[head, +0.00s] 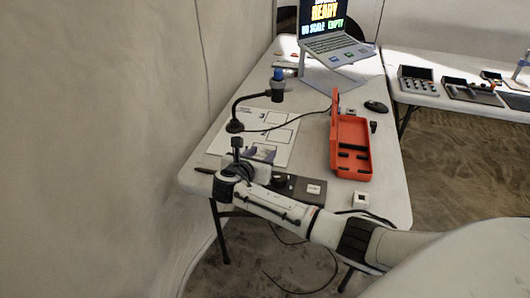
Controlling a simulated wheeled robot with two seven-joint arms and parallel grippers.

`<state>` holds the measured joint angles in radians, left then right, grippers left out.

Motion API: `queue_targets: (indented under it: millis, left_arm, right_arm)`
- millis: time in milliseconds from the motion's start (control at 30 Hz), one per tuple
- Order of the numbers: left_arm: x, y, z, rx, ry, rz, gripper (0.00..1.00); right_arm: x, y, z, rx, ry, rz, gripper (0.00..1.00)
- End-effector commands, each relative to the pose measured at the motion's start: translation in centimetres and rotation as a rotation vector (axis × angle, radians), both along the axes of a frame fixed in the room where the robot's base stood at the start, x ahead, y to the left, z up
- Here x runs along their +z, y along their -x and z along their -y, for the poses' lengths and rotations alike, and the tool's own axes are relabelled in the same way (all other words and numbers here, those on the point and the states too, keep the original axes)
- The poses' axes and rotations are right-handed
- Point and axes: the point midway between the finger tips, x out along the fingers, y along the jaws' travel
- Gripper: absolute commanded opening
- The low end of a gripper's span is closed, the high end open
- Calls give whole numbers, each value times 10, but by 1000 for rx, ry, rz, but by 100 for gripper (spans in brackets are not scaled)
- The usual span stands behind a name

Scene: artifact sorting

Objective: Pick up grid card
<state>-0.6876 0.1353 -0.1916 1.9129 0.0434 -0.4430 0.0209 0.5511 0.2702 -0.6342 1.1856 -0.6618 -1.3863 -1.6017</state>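A flat white sheet (284,151) with printed outlined boxes lies on the near left part of the white table. It is the only grid-like card I can make out, and I cannot tell for sure that it is the grid card. My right arm comes in from the lower right, and my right gripper (238,151) is over the near left part of the table, by the sheet's near edge. The wrist hides part of the sheet's near side. The fingers are small and dark, and I cannot tell whether they are open or hold anything. My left gripper is not in view.
A dark gooseneck stand (235,126) rises from the sheet. An open orange case (350,146) stands to the right, with a black mouse (376,107) behind it. A laptop (334,42) stands at the back. A dark grey device (296,187) lies near the front edge.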

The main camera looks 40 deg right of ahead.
Motion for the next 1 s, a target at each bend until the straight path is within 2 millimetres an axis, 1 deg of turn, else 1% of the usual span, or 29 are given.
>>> queue_targets:
  millis: [200,333,433,633,667,800,900,1000]
  left_arm:
    - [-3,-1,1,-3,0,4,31]
    - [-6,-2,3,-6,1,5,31]
    - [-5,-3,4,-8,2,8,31]
    - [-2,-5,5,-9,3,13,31]
    - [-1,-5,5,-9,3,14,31]
    - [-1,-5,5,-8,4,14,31]
    - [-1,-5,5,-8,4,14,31]
    - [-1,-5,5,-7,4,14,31]
  right_arm:
    - [-13,-12,25,-3,3,-1,39]
    - [-19,-21,37,-2,1,0,39]
    - [-21,-24,41,0,-1,1,39]
    - [-21,-24,41,0,-1,1,39]
    - [-20,-24,41,0,-1,1,37]
    - [-20,-24,41,0,1,1,14]
    - [-21,-24,41,0,1,1,0]
    - [-20,-24,41,0,1,1,0]
